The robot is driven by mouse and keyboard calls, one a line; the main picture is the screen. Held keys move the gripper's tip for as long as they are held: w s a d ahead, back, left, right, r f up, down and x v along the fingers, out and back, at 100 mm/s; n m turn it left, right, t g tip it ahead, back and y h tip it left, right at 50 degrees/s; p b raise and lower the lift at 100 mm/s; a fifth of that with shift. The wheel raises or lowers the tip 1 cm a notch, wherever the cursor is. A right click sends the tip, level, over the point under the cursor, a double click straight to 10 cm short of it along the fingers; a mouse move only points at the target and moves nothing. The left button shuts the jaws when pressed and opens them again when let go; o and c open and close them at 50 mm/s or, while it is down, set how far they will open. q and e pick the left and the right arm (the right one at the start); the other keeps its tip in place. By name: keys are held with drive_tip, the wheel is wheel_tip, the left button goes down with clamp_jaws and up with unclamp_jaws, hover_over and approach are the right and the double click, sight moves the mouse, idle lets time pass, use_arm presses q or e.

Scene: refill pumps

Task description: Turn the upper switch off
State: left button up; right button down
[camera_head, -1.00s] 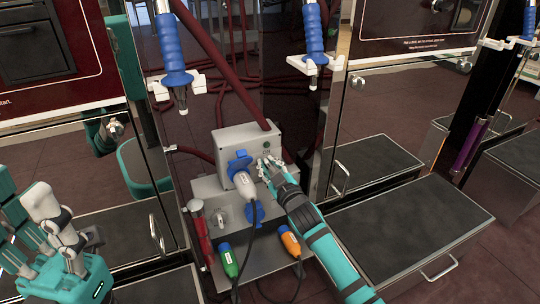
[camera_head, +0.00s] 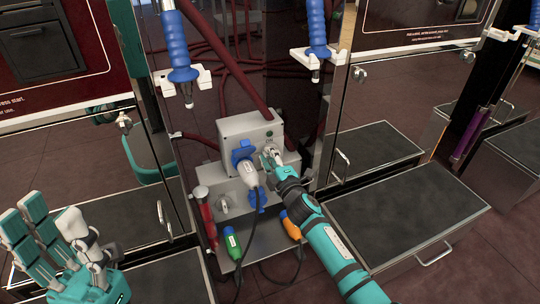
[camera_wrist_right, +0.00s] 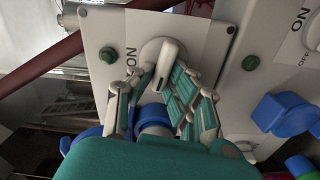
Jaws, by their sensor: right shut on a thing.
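The upper switch (camera_wrist_right: 166,58) is a pale knob with a raised grip bar on the grey control box (camera_head: 228,128). An "ON" label lies beside it, and a green lamp (camera_wrist_right: 107,54) is near it. My right gripper (camera_wrist_right: 163,84) has its teal-padded fingers on both sides of the grip bar and is shut on it. In the head view the right gripper (camera_head: 270,158) covers most of the switch. In the wrist view the bar stands nearly upright, slightly tilted. My left gripper (camera_head: 52,222) is open and empty at the lower left, far from the box.
A blue-and-white plug (camera_head: 245,170) sits in the box front, left of my right gripper. A green connector (camera_head: 232,244) and an orange connector (camera_head: 291,226) hang below. A second switch (camera_wrist_right: 314,32) with its own green lamp (camera_wrist_right: 250,62) is at the right of the wrist view.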

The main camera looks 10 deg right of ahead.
drive_tip(key=shift+f+n, duration=0.1)
drive_tip(key=shift+n, duration=0.9)
drive_tip(key=c, duration=1.3)
unclamp_jaws()
drive_tip(key=shift+a, duration=0.1)
drive_tip(key=s, duration=0.4)
drive_tip(key=s+d, duration=0.1)
drive_tip(key=s, duration=0.2)
drive_tip(key=s+d, duration=0.1)
drive_tip(key=s, duration=0.3)
drive_tip(key=shift+s+d, duration=0.2)
drive_tip(key=shift+s, duration=0.15)
